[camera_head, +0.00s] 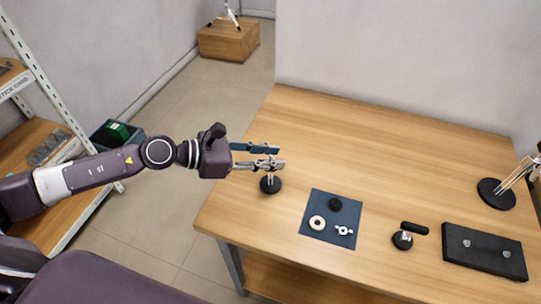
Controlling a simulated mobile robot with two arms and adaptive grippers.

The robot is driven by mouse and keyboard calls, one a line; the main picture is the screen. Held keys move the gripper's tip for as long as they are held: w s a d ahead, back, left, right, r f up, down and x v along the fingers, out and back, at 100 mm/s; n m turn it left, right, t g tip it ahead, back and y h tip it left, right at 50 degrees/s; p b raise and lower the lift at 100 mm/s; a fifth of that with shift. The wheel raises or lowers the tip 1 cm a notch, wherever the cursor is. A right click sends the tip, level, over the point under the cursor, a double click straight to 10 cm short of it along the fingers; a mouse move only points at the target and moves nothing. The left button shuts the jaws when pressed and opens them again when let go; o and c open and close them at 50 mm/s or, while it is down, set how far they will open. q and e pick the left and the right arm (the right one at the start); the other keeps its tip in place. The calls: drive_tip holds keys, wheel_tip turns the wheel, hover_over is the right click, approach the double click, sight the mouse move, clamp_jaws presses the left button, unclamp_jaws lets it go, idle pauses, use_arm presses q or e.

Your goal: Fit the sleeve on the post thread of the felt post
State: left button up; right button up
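My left gripper (272,157) reaches in from the left over the table's left edge. Its two long fingers are apart. A slim metal post on a round black base (270,185) stands upright below the fingertips. Its top is partly hidden by the fingers, and I cannot tell if they touch it. A dark blue mat (316,201) to the right holds a cream ring (317,223), a black knob-like part (335,204) and a small metal winged part (344,231). I cannot tell for sure which part is the sleeve. My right gripper is out of view.
A small stand (403,240) with a black cylinder lying across its top is right of the mat. A black block (484,251) with two metal pieces lies farther right. A lamp-like stand (496,194) is at the right edge. The table's back is clear.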

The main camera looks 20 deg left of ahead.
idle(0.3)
use_arm(q)
drive_tip(key=v, duration=0.5)
drive_tip(key=shift+s+a, duration=0.3)
drive_tip(key=shift+v, duration=0.85)
drive_tip(key=shift+r, duration=0.15)
